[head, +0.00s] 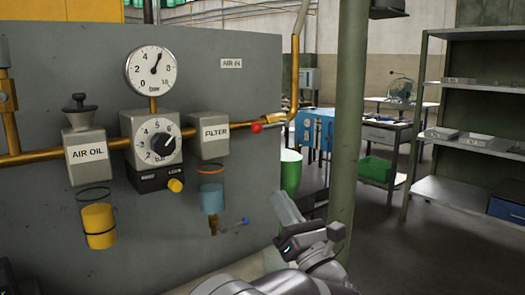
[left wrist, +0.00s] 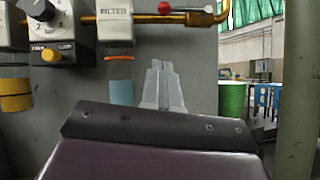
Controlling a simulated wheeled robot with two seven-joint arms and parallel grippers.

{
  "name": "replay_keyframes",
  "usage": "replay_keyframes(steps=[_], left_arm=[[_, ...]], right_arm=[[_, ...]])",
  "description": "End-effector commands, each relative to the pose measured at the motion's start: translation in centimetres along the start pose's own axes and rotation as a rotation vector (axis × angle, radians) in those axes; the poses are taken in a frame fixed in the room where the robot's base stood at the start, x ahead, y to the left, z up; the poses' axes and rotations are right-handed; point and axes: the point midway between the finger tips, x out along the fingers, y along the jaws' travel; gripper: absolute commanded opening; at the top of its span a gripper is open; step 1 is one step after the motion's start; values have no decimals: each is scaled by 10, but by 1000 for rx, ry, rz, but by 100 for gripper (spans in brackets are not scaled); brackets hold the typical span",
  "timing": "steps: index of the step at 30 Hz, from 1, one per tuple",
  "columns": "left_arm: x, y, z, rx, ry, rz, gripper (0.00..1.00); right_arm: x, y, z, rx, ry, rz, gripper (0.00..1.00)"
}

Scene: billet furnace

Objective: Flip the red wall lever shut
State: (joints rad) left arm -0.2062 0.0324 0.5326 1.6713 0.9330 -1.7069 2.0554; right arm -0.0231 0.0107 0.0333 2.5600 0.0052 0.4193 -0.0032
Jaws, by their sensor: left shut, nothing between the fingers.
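The wall lever has a red ball knob (head: 257,128) and a short metallic rod running right from it, along the brass pipe beside the FILTER block. In the left wrist view the red knob (left wrist: 164,7) is at the top edge, with the pale rod to its right. My left gripper (head: 281,203) is below and slightly right of the lever in the head view, apart from it. In the left wrist view its fingers (left wrist: 163,68) are together, pointing up at the panel below the knob, with nothing between them. My right gripper is not in view.
The FILTER block (head: 210,135) and its blue bowl (head: 211,198) stand left of the lever. A small blue-tipped drain handle (head: 245,221) sticks out below. A green post (head: 348,110) stands close on the right. The panel between lever and gripper is bare.

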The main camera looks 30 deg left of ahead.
Motion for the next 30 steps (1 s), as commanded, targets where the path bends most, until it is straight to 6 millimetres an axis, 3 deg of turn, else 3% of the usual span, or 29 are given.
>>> replay_keyframes(steps=[4, 8, 19, 24, 30], left_arm=[[5, 0, 0, 1, 0, 0, 0], [24, 1, 1, 2, 0, 1, 0], [103, 0, 1, 4, -1, 0, 0], [121, 0, 21, 1, -2, -2, 0], [128, -1, 28, 3, -1, -3, 0]], right_arm=[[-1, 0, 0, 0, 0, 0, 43], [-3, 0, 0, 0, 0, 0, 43], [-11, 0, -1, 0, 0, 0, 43], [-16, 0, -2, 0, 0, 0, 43], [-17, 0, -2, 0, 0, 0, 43]])
